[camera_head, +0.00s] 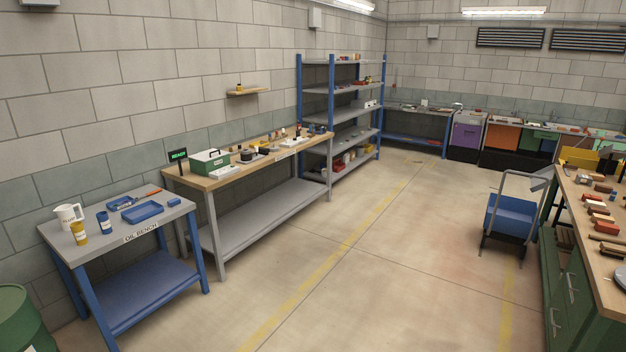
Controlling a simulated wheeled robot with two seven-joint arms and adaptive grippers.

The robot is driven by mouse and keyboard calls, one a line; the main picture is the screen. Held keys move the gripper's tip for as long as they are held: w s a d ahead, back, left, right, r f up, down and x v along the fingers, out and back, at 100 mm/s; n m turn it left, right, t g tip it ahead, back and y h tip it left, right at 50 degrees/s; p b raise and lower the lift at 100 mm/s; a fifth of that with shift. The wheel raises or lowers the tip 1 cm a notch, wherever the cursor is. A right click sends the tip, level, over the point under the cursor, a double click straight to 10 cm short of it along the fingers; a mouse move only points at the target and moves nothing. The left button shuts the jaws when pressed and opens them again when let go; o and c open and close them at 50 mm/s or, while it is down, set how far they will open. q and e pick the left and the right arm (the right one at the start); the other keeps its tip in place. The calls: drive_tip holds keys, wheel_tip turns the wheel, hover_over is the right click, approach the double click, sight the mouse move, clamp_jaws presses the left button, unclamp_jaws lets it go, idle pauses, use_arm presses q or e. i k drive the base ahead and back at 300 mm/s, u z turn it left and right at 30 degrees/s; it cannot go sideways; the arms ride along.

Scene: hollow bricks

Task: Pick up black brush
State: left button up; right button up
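I cannot pick out a black brush for certain in the head view. Small dark items lie among the things on the long wooden-topped bench (222,179) along the left wall, too small to name. The right-hand bench (594,195) carries several small red, brown and dark items, some of them possibly brushes or handled tools; I cannot tell which. Neither of my grippers is in view.
A grey-topped oil bench (172,211) holds a white jug (68,216), a yellow can (79,233) and a blue tray (143,212). A green drum (18,322) stands front left. A blue cart (510,218) stands near the right bench. The middle floor is clear.

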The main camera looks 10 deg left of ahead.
sight(261, 151)
drive_tip(key=u, duration=0.8)
drive_tip(key=i, duration=1.85)
drive_tip(key=u, duration=0.45)
drive_tip(key=i, duration=2.1)
drive_tip(key=z, duration=0.8)
drive_tip(key=i, duration=1.05)
drive_tip(key=z, duration=0.35)
